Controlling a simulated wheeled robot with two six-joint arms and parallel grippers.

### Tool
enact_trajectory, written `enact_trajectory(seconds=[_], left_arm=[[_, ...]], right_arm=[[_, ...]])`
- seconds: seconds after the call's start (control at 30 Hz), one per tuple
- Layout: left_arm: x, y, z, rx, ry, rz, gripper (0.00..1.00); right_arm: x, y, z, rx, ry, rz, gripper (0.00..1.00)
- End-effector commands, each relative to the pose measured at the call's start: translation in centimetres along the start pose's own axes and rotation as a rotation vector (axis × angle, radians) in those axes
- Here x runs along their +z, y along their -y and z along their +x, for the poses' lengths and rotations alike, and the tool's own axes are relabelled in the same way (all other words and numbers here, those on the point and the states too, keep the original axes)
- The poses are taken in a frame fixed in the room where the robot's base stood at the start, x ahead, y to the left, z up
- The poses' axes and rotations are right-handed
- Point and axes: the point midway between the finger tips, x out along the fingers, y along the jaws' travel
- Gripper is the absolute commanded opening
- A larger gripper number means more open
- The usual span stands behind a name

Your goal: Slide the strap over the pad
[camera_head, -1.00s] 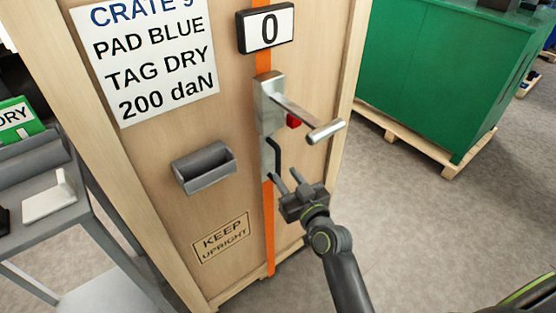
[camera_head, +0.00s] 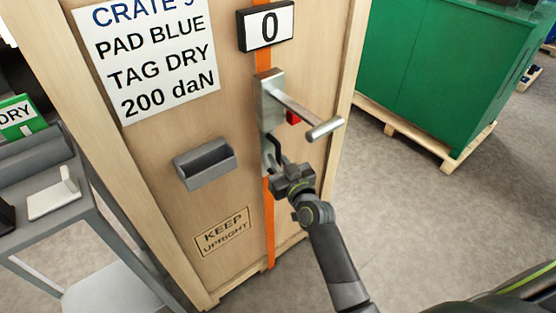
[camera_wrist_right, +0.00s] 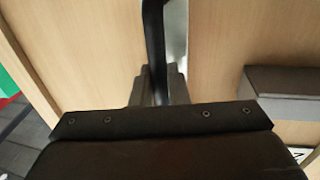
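The orange strap (camera_head: 268,225) runs vertically down the wooden crate's face, partly behind the metal tensioner (camera_head: 269,100). The tensioner has a bar handle (camera_head: 323,128) sticking out to the right and a small red part (camera_head: 293,118). A thin black bent handle (camera_head: 273,147) hangs below it. My right gripper (camera_head: 278,170) is at this black handle. In the right wrist view the black handle (camera_wrist_right: 153,40) passes between the fingers (camera_wrist_right: 159,86), which appear close against it on both sides. No blue pad is visible. My left gripper is out of view.
The wooden crate (camera_head: 170,140) carries a sign (camera_head: 150,60), a display reading 0 (camera_head: 266,27) and an empty grey holder (camera_head: 205,163). A grey cart (camera_head: 60,215) with a green DRY tag (camera_head: 20,117) stands left. A green crate (camera_head: 430,80) stands right; the floor between is clear.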

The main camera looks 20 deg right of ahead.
Motion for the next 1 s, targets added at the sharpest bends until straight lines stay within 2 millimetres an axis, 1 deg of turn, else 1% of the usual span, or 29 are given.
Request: enact_trajectory(seconds=[0.03, 0.07, 0.33, 0.43, 0.53, 0.67, 0.9, 1.0], left_arm=[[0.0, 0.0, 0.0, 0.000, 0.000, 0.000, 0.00], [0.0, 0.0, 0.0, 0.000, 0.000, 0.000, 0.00], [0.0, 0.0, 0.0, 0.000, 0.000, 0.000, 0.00], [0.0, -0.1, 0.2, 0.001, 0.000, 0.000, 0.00], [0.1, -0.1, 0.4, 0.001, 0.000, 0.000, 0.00], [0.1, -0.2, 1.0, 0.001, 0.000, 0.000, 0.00], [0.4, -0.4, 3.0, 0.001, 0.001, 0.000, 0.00], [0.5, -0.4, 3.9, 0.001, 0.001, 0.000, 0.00]], right_arm=[[0.0, 0.0, 0.0, 0.000, 0.000, 0.000, 0.03], [0.0, 0.0, 0.0, 0.000, 0.000, 0.000, 0.00], [0.0, -0.1, 0.0, 0.000, 0.000, 0.000, 0.00], [0.1, -0.7, 0.1, 0.000, 0.000, -0.003, 0.00], [0.1, -2.3, 0.5, -0.001, -0.001, -0.008, 0.00], [0.2, -5.0, 1.0, 0.000, -0.001, -0.010, 0.00], [0.5, -9.8, 1.9, 0.001, -0.001, -0.009, 0.00], [0.5, -11.5, 2.3, 0.001, -0.002, -0.007, 0.00]])
